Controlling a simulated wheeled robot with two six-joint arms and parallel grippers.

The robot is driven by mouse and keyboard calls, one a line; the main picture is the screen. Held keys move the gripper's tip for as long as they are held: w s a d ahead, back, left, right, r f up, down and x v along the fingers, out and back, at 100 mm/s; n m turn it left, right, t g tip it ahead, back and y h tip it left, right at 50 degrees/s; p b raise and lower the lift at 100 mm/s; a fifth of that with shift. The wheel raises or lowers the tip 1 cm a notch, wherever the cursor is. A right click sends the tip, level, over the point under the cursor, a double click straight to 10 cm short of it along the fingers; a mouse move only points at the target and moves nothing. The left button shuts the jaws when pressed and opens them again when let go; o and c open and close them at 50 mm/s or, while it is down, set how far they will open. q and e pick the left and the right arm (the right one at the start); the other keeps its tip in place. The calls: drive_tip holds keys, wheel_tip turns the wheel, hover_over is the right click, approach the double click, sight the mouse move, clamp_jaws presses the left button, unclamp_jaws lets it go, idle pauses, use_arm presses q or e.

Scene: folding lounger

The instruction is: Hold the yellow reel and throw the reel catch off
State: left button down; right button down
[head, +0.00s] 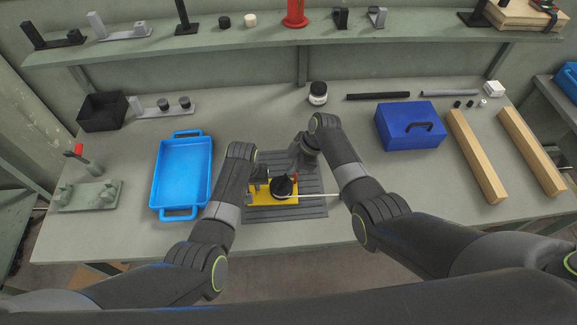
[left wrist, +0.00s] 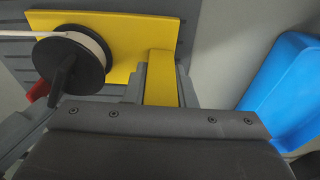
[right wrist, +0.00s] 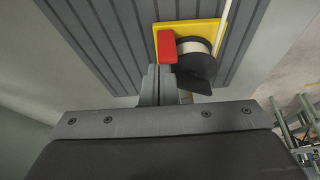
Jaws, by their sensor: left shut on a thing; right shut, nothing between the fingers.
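The yellow reel's plate (head: 259,196) lies on a grey slatted mat (head: 312,209) in the head view. A black drum (head: 284,187) wound with white cord sits on it; the drum also shows in the left wrist view (left wrist: 72,68). My left gripper (left wrist: 161,88) is shut on a yellow bar (left wrist: 160,65) at the plate's edge. The red reel catch (right wrist: 166,47) stands beside the drum in the right wrist view. My right gripper (right wrist: 157,76) is shut and empty, its tips close to the catch's end. I cannot tell whether they touch.
A white cord or rod (head: 322,195) runs right from the drum past my right arm. A blue tray (head: 182,172) lies left of the mat. A blue box (head: 410,126) and wooden beams (head: 477,157) lie right. The bench behind the mat is mostly clear.

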use_arm(q)
drive_tip(key=shift+f, duration=0.1)
use_arm(e)
drive_tip(key=shift+d+y, duration=1)
drive_tip(key=shift+y, duration=0.6)
use_arm(q)
drive_tip(key=shift+a, duration=0.1)
use_arm(e)
drive_tip(key=shift+d, duration=0.15)
drive_tip(key=shift+d+r, duration=0.2)
drive_tip(key=shift+d, duration=0.35)
drive_tip(key=shift+d+r, duration=0.1)
drive_tip(key=shift+d, duration=0.05)
drive_tip(key=d+f+v, duration=0.1)
drive_tip(key=v, duration=0.8)
drive_tip(key=shift+s+d+r, duration=0.25)
drive_tip(key=shift+s+d, duration=0.05)
drive_tip(key=shift+d, duration=0.05)
